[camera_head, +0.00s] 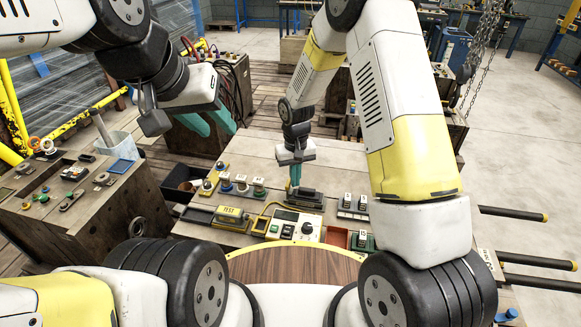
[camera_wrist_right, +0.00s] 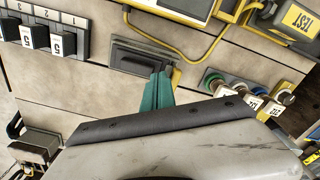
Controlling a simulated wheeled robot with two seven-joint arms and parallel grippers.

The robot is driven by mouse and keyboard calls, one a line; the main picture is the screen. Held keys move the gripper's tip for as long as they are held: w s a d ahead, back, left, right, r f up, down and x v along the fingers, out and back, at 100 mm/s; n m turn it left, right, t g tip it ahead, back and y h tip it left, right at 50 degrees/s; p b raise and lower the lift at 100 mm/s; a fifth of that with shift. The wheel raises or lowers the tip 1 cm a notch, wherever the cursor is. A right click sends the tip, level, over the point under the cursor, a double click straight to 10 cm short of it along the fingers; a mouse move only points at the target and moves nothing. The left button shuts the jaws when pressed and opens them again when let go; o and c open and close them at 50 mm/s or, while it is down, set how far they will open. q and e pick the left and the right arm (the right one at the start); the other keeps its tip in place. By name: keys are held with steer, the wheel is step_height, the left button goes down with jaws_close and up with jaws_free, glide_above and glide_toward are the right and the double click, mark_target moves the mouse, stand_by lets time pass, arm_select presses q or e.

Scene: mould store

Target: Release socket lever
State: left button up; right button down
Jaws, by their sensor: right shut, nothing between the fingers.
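The socket (camera_head: 306,200) is a low dark grey block on the table, behind the tester. In the right wrist view the socket (camera_wrist_right: 148,56) shows a dark bar-like part along its top. I cannot tell the lever's position for sure. My right gripper (camera_head: 294,184) points down with its teal fingers together and empty. In the right wrist view the fingertips (camera_wrist_right: 160,76) are at the socket's near edge, partly hiding it; contact is unclear. A small yellow part (camera_wrist_right: 176,78) shows beside them. My left gripper (camera_head: 209,121) is open and empty, off to the left, away from the socket.
The tester (camera_head: 295,224) with its dial stands in front of the socket. A yellow cable (camera_wrist_right: 188,55) runs to the TEST block (camera_head: 229,212). Capped parts (camera_head: 241,182) stand left, and a labelled block rack (camera_head: 352,208) right. A wooden crate (camera_head: 105,205) stands at far left.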

mark_target(292, 191)
steer(key=shift+w+a+f, duration=0.1)
steer(key=shift+a+f, duration=0.05)
steer(key=shift+a, duration=0.25)
stand_by(0.5)
steer(key=shift+w+a+f, duration=0.15)
steer(key=shift+a, duration=0.55)
stand_by(0.3)
steer(key=shift+d+r, duration=0.2)
steer(key=shift+d, duration=0.4)
step_height(292, 191, up, 7)
stand_by(0.6)
